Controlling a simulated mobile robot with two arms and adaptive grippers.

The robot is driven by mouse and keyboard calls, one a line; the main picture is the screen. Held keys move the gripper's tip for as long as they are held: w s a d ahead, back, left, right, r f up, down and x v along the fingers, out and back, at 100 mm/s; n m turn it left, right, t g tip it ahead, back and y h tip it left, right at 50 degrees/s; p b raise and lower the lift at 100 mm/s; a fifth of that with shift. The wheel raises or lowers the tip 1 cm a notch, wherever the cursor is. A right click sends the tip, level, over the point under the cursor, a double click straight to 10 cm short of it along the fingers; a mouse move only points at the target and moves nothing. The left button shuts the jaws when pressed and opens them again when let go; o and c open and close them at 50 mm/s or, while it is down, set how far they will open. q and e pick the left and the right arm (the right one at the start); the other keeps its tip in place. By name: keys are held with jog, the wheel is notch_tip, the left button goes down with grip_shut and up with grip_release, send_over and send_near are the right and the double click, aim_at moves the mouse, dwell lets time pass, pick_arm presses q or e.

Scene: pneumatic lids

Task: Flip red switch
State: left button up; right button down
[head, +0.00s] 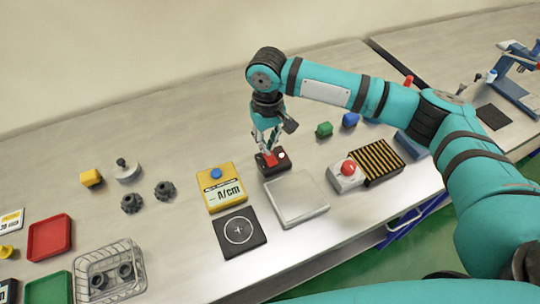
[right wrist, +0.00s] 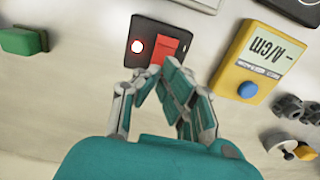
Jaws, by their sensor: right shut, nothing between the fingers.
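The red switch (head: 266,160) is a rocker on a small black box (head: 275,170) in the middle of the table. In the right wrist view the red switch (right wrist: 178,46) sits beside a round light (right wrist: 136,46) with a bright white centre and red rim. My right gripper (head: 267,153) is shut and empty, pointing down at the box from above. In the right wrist view its fingertips (right wrist: 158,72) are at the lower edge of the red switch; I cannot tell whether they touch it. My left gripper is not in view.
A yellow meter (head: 222,198) with a blue button stands left of the box. A light grey plate (head: 296,199) lies in front. A red button on a white base (head: 346,178) and a striped block (head: 378,160) stand to the right.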

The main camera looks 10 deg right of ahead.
jog(key=shift+s+f, duration=0.1)
jog(key=shift+f, duration=1.15)
dwell(0.3)
notch_tip(320, 180, up, 7)
jog(key=p, duration=0.9)
jog(key=shift+r, duration=0.1)
dwell(0.4)
